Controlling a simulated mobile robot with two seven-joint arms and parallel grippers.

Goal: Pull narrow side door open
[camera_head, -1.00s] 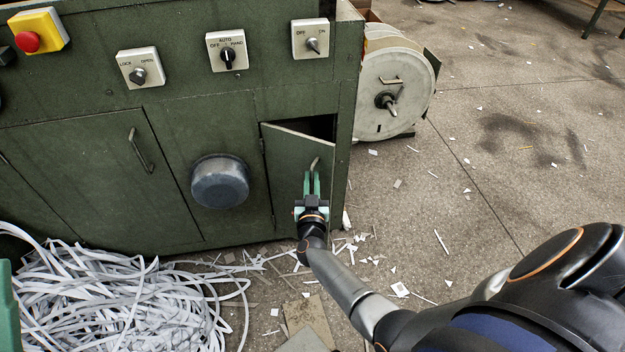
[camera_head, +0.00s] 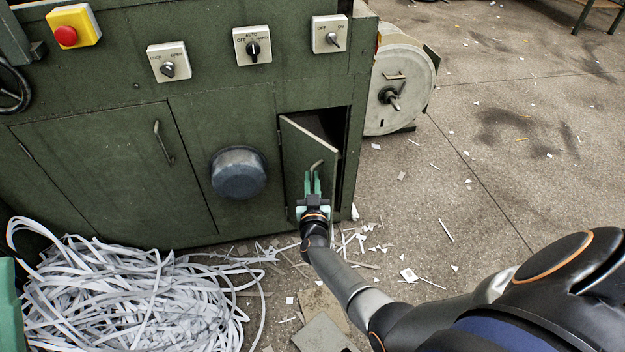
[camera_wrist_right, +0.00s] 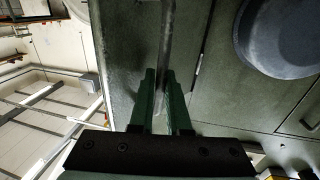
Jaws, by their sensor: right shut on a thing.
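The narrow side door (camera_head: 296,160) is a green panel at the right end of the green machine. It stands partly open, hinged on its left, with a dark gap along its top and right side. My right gripper (camera_head: 313,180) is shut on the door's metal bar handle (camera_head: 317,166). My left gripper does not show.
A round dark metal cover (camera_head: 238,173) bulges from the panel left of the door. A wide door (camera_head: 105,170) is further left. A heap of paper strips (camera_head: 140,300) and loose boards (camera_head: 322,335) lie on the floor. A white reel (camera_head: 402,85) stands right of the machine.

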